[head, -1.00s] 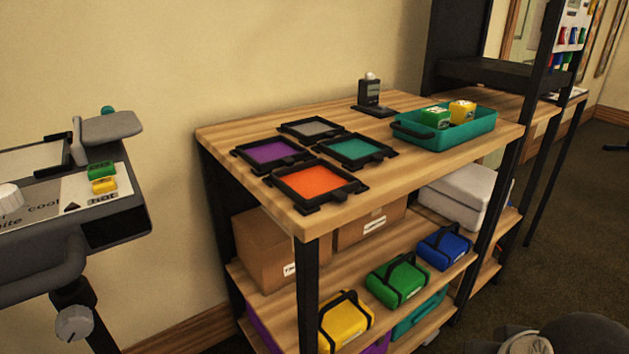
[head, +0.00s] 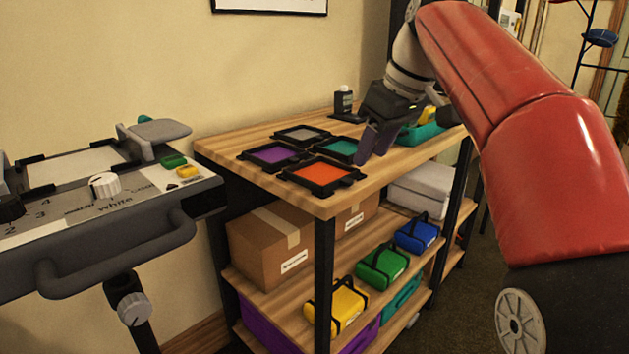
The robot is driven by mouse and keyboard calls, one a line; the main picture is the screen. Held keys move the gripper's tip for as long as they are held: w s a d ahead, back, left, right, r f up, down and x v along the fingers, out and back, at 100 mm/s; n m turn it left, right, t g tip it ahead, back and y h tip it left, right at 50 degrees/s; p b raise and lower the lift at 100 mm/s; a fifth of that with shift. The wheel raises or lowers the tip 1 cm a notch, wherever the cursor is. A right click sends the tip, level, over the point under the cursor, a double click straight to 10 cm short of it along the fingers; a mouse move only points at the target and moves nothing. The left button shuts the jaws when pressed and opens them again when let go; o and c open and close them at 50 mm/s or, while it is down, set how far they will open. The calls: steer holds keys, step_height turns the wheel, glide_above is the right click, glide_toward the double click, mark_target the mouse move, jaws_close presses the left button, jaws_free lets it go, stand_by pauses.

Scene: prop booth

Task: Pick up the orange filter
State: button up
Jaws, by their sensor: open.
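The orange filter (head: 320,174) lies flat in a black frame on the wooden shelf top, at the front corner of a group of framed filters. Behind it are a purple filter (head: 272,154), a grey filter (head: 302,134) and a teal filter (head: 343,148). My gripper (head: 374,152) is open and empty, pointing down just right of the orange and teal filters. It appears apart from the orange filter; its exact height above the top cannot be told. It hides part of the teal filter's right side.
A teal tray (head: 418,134) stands behind my gripper, partly hidden. A small dark device (head: 343,102) stands at the back. A grey console (head: 110,210) with knobs and a handle is at the left. Boxes and coloured cases fill the lower shelves.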

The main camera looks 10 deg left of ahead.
mark_target(350, 181)
steer(key=x, duration=0.2)
steer(key=b+x, duration=0.1)
steer(key=x, duration=0.2)
steer(key=w+x, duration=0.1)
steer(key=x, duration=0.1)
steer(key=shift+w+a+b, duration=0.2)
steer(key=shift+a+b, duration=0.1)
steer(key=shift+a, duration=0.25)
jaws_close()
